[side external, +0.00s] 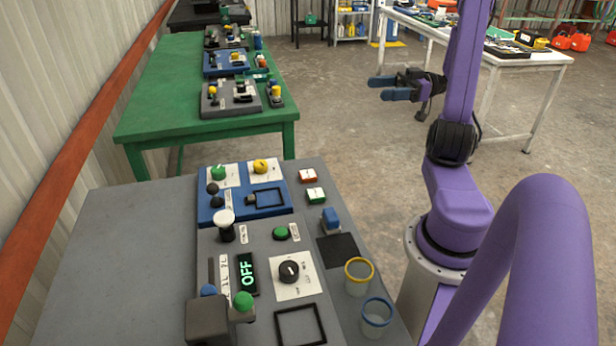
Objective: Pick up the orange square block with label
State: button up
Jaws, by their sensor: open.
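The orange square block (307,176) with a white label on its top lies on the grey table (110,265), right of the blue panel. A similar green block (316,195) with a white label lies just in front of it, apart from it. My gripper (384,88) is raised in the air beyond the table's far right edge, well away from the block. Its blue fingers point left and are apart, with nothing between them.
The blue panel (215,212) with knobs stands left of the blocks. A blue block (330,220), a black pad (338,250) and two cups, yellow-rimmed (358,277) and blue-rimmed (376,316), are nearer along the right side. A green table (150,105) stands behind.

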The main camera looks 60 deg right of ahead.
send_near(315, 173)
jog(key=x, duration=0.4)
jog(key=shift+w, duration=0.2)
jog(key=shift+x, duration=2.7)
jog(key=shift+s, duration=0.1)
jog(key=c, duration=1)
